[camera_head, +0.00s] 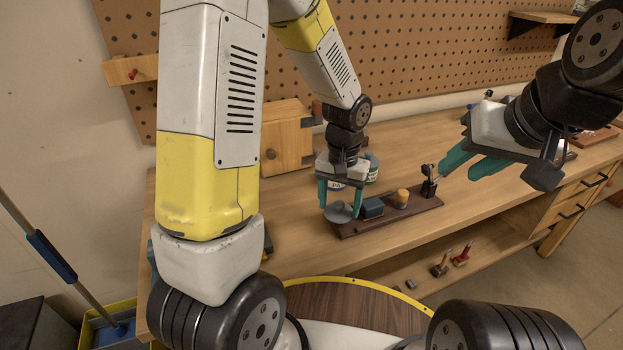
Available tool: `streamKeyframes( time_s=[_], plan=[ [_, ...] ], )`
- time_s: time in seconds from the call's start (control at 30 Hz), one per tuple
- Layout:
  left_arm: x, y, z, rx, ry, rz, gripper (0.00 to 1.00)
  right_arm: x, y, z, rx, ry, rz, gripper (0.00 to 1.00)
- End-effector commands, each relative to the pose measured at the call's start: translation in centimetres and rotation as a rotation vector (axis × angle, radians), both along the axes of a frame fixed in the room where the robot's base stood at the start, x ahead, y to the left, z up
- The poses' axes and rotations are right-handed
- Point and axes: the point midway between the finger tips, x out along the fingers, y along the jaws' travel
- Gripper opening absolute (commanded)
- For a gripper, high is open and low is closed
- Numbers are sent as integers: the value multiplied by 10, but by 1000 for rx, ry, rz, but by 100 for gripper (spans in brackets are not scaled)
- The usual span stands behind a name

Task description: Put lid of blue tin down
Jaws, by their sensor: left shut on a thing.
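A small orange-brown jar (401,198) and a black fixture (429,186) stand on the board. Cans (371,166) stand behind my left gripper, and a wooden cabinet (287,140) is at the back left. Tools (441,264) lie on the lower shelf. The bench front is clear.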

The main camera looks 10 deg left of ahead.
Motion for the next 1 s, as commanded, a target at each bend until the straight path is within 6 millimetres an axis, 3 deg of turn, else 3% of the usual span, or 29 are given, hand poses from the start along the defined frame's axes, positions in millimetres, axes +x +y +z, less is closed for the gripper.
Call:
streamKeyframes(
  time_s=[0.17, 0.6, 0.93, 1.0],
  plan=[
    [19, 18, -4, 0, 0, 9, 28, 0, 0, 0, 0, 0, 0, 36],
    [96, 92, -14, 0, 1, 6, 27, 0, 0, 0, 0, 0, 0, 36],
    [116, 111, -16, 0, 1, 4, 28, 0, 0, 0, 0, 0, 0, 36],
    [115, 110, -28, 0, 4, 2, 28, 0, 0, 0, 0, 0, 0, 36]
  ],
)
